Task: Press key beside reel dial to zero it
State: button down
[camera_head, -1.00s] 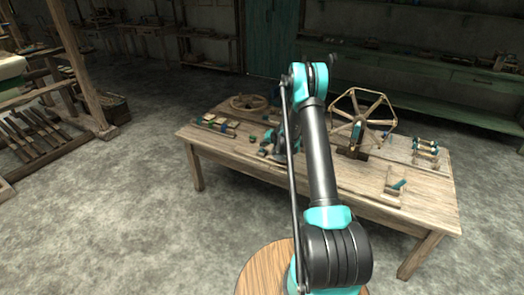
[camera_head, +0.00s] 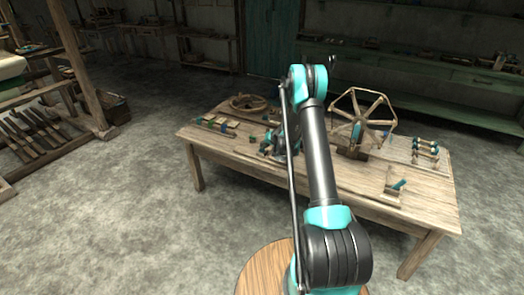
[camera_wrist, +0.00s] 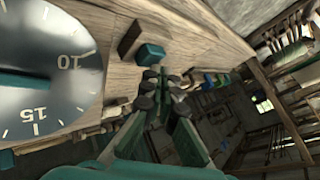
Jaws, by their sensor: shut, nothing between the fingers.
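The reel dial (camera_wrist: 45,75) is large at the left of the wrist view, a silvery round face with marks 10 and 15 and a dark teal bar across it. Beside it, a small teal block (camera_wrist: 151,55), apparently the key, sits next to a brown block (camera_wrist: 130,39) on the wooden surface. My gripper (camera_wrist: 163,77) is shut and empty, its fingertips close to the teal block; I cannot tell whether they touch. In the head view my arm hides most of the gripper and I cannot make out the dial.
The workbench (camera_head: 340,182) carries a six-spoked reel (camera_head: 357,115), a flat wheel (camera_head: 248,102), a rack of teal-ended rods (camera_head: 425,152) and a small wooden stand (camera_head: 393,190). The loom (camera_head: 78,70) stands at the left. Floor in front of the bench is clear.

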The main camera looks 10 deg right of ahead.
aim_at(263, 150)
jog(key=shift+f, duration=0.6)
dwell(0.6)
jog(key=shift+r, duration=1)
jog(key=shift+r, duration=2.5)
jog(key=shift+s+r, duration=0.1)
